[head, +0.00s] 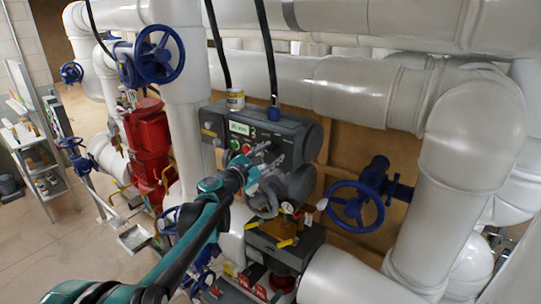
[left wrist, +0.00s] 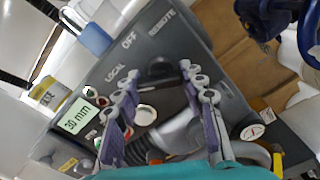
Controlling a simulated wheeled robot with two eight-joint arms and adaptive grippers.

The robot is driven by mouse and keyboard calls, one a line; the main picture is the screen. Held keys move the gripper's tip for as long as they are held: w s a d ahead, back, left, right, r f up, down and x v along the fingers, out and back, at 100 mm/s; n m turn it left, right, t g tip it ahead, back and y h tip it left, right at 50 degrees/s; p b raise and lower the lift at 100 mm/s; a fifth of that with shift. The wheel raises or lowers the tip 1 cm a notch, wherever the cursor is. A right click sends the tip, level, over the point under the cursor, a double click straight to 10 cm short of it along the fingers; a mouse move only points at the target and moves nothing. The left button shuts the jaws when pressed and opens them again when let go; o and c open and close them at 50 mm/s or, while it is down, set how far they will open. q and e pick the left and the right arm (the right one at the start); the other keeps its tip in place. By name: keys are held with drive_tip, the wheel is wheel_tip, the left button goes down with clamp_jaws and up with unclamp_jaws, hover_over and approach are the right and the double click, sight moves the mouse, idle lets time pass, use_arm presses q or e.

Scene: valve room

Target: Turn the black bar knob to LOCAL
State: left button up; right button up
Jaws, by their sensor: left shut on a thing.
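The black bar knob (left wrist: 160,70) sits on the grey actuator housing (left wrist: 130,45), below the words LOCAL, OFF and REMOTE in the left wrist view. My left gripper (left wrist: 157,74) has one finger on each side of the knob and is shut on it. In the head view my left gripper (head: 272,163) reaches the front of the grey actuator (head: 304,135) and mostly hides the knob. I cannot tell exactly which word the bar points to. My right gripper is in neither view.
A lit display (head: 240,128) and green and red buttons sit beside the knob. A tin (head: 235,99) stands on top. Blue handwheels (head: 355,206) and thick white pipes surround the actuator. Open floor lies left.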

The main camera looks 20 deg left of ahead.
use_arm(q)
drive_tip(key=shift+f, duration=0.1)
idle(0.4)
drive_tip(key=o, duration=1.2)
drive_tip(key=v, duration=1.2)
